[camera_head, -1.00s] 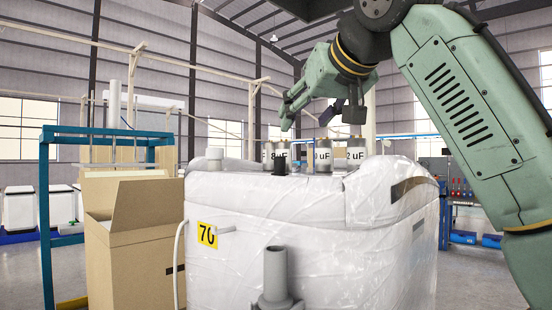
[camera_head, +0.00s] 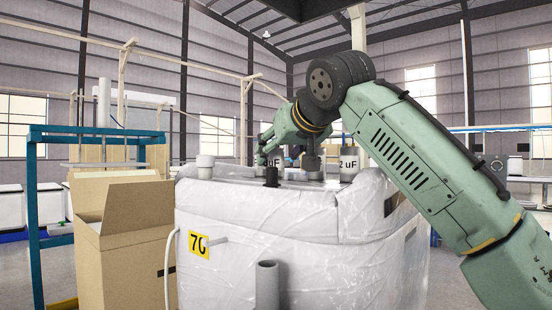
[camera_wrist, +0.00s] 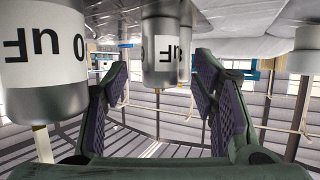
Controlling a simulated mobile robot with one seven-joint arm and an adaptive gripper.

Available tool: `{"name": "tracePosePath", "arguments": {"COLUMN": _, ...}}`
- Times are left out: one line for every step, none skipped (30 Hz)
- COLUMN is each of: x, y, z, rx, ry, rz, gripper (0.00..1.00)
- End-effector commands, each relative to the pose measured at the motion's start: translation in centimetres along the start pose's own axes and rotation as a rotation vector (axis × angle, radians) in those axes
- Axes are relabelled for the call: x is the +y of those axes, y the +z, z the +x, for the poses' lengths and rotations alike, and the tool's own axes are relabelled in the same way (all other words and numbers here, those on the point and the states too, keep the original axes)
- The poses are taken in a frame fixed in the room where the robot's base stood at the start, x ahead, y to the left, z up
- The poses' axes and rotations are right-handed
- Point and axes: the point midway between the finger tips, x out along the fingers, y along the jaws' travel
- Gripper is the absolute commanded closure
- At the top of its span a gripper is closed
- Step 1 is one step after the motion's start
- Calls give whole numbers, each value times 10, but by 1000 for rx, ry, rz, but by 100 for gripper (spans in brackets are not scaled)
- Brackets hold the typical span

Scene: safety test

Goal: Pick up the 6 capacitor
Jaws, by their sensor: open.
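Several silver capacitors with white labels stand on top of a plastic-wrapped block (camera_head: 300,225). In the head view one reads "2 uF" (camera_head: 349,163); another label (camera_head: 286,162) is partly hidden by my gripper (camera_head: 266,142), and I cannot make out a 6. In the wrist view, which is upside down, my gripper (camera_wrist: 160,75) is open, its two purple-padded fingers apart. A capacitor with a partly readable "uF" label (camera_wrist: 162,50) shows in the gap ahead of them; whether it lies between the pads is unclear. A "0 uF" capacitor (camera_wrist: 42,60) is close at the left.
A black cap (camera_head: 271,177) and a pale cap (camera_head: 205,166) stand on the block's top near its left front. An open cardboard box (camera_head: 125,235) and a blue frame (camera_head: 40,200) are at left. A grey pipe (camera_head: 267,285) rises in front.

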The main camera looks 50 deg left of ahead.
Motion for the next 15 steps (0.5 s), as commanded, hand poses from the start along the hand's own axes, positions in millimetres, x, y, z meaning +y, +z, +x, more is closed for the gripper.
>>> {"name": "tracePosePath", "arguments": {"x": 0, "y": -1, "z": 2, "rx": 0, "ry": 0, "rz": 0, "gripper": 47}}
{"name": "tracePosePath", "arguments": {"x": 0, "y": 0, "z": 3, "rx": 0, "ry": 0, "rz": 0, "gripper": 47}}
{"name": "tracePosePath", "arguments": {"x": 0, "y": 0, "z": 4, "rx": 0, "ry": 0, "rz": 0, "gripper": 47}}
{"name": "tracePosePath", "arguments": {"x": 0, "y": 0, "z": 4, "rx": 0, "ry": 0, "rz": 0, "gripper": 47}}
{"name": "tracePosePath", "arguments": {"x": 0, "y": 0, "z": 4, "rx": 0, "ry": 0, "rz": 0, "gripper": 47}}
{"name": "tracePosePath", "arguments": {"x": 0, "y": 0, "z": 4, "rx": 0, "ry": 0, "rz": 0, "gripper": 47}}
{"name": "tracePosePath", "arguments": {"x": 0, "y": 0, "z": 4, "rx": 0, "ry": 0, "rz": 0, "gripper": 47}}
{"name": "tracePosePath", "arguments": {"x": 0, "y": 0, "z": 4, "rx": 0, "ry": 0, "rz": 0, "gripper": 47}}
{"name": "tracePosePath", "arguments": {"x": 0, "y": 0, "z": 4, "rx": 0, "ry": 0, "rz": 0, "gripper": 50}}
{"name": "tracePosePath", "arguments": {"x": 0, "y": 0, "z": 4, "rx": 0, "ry": 0, "rz": 0, "gripper": 52}}
{"name": "tracePosePath", "arguments": {"x": 0, "y": 0, "z": 4, "rx": 0, "ry": 0, "rz": 0, "gripper": 54}}
{"name": "tracePosePath", "arguments": {"x": 0, "y": 0, "z": 4, "rx": 0, "ry": 0, "rz": 0, "gripper": 56}}
{"name": "tracePosePath", "arguments": {"x": 0, "y": 0, "z": 4, "rx": 0, "ry": 0, "rz": 0, "gripper": 58}}
{"name": "tracePosePath", "arguments": {"x": 0, "y": 0, "z": 4, "rx": 0, "ry": 0, "rz": 0, "gripper": 60}}
{"name": "tracePosePath", "arguments": {"x": 0, "y": 0, "z": 4, "rx": 0, "ry": 0, "rz": 0, "gripper": 63}}
